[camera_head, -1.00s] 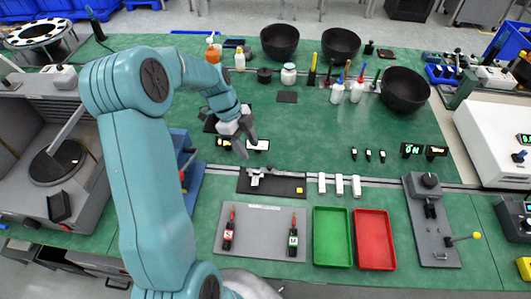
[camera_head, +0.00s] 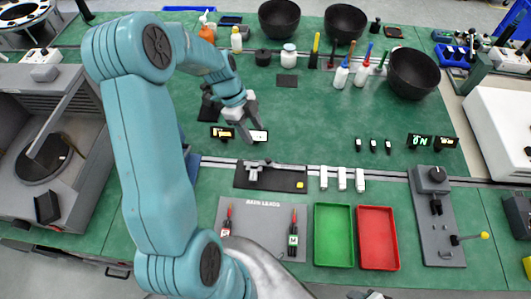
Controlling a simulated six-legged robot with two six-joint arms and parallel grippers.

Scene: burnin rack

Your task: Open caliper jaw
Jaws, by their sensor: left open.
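The silver caliper (camera_head: 254,172) lies on a black mat (camera_head: 284,184) near the middle of the green bench, its beam pointing right. Its jaws are too small to tell how far apart they stand. My left gripper (camera_head: 247,141) is open and empty, fingers pointing down, beyond the caliper and apart from it in the picture. My right gripper is not clearly in view.
A green tray (camera_head: 334,236), a red tray (camera_head: 378,238) and a grey lead board (camera_head: 262,222) lie nearer. Black bowls (camera_head: 279,18) stand at the back.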

